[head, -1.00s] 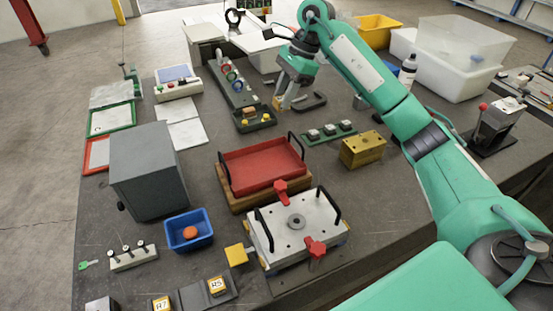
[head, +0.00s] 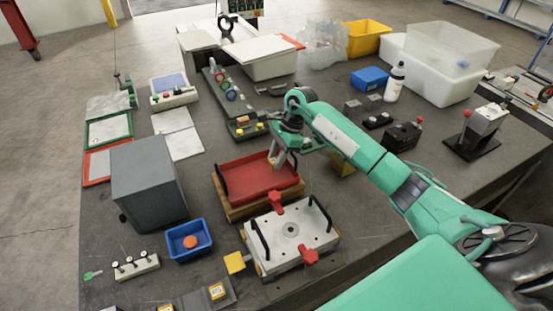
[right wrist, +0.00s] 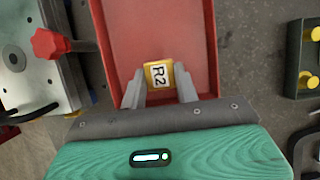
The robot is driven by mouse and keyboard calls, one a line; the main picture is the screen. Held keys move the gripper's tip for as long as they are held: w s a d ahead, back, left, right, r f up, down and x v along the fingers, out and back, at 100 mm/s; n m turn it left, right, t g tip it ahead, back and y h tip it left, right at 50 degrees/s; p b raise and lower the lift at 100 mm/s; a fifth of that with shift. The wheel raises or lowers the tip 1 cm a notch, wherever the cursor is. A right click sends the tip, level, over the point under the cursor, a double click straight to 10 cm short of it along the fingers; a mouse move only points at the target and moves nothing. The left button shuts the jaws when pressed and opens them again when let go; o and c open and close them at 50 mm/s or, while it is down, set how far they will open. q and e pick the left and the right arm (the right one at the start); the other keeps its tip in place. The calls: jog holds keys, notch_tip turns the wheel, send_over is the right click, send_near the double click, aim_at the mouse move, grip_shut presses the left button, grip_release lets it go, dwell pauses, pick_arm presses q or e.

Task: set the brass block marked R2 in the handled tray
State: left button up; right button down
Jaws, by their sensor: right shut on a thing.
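The brass block marked R2 (right wrist: 158,76) is between the fingers of my right gripper (right wrist: 160,92), label facing the wrist camera. In the head view my right gripper (head: 277,162) is shut on it at the right end of the red handled tray (head: 250,182). The tray has black handles and rests on a wooden base; its red floor and walls also show in the right wrist view (right wrist: 152,30). The block is over the tray floor; I cannot tell whether it touches. My arm hides part of the tray's right end. My left gripper is not in view.
A white plate with red knobs and black handles (head: 310,235) stands just in front of the tray. A grey cabinet (head: 148,185) and a blue bin (head: 190,237) with an orange piece are to the left. A yellow block (head: 343,163) is partly hidden behind my arm.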

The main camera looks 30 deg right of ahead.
notch_tip(320, 180, down, 2)
jog(key=shift+f, duration=0.1)
jog(key=shift+f, duration=0.15)
jog(key=c, duration=1.1)
grip_release()
jog(key=shift+o, duration=0.2)
